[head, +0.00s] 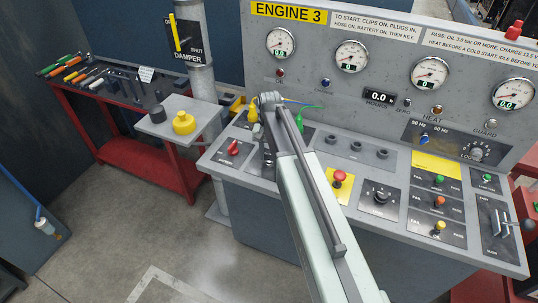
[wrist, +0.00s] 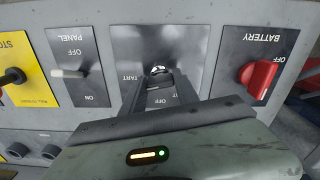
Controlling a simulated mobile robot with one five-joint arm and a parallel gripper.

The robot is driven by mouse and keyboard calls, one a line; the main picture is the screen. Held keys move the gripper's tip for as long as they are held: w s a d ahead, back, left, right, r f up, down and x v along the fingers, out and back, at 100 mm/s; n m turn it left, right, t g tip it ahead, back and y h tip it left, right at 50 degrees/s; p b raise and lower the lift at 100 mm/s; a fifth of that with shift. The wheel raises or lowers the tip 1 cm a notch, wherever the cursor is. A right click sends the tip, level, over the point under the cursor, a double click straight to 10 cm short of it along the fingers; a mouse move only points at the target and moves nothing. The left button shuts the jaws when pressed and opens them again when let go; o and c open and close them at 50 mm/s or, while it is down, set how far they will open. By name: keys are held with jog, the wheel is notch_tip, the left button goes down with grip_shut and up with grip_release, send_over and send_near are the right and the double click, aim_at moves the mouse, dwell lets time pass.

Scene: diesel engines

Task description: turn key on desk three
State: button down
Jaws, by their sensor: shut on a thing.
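The desk (head: 400,165) under the ENGINE 3 board stands in the head view, its sloped top full of controls. My gripper (head: 267,165) is down at the desk's left part, right of the red BATTERY knob; the arm hides the key there. The wrist view sees the desk upside down. There the key (wrist: 158,70) is a small shiny piece in a dark plate with OFF and START lettering, partly covered. My gripper (wrist: 158,84) is shut on it, one dark finger on each side. The key's exact angle cannot be told.
The red BATTERY knob (wrist: 258,78) and the PANEL toggle (wrist: 70,73) flank the key plate. A red stop button (head: 340,176) on yellow lies right of the arm. A yellow-capped thing (head: 183,122) stands on a small stand at left. A red tool cart (head: 130,150) is beyond.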

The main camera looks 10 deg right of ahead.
jog(key=c, duration=0.9)
grip_release()
notch_tip(320, 180, up, 8)
jog(key=p, duration=0.8)
jog(key=shift+f, duration=0.1)
jog(key=shift+f, duration=0.15)
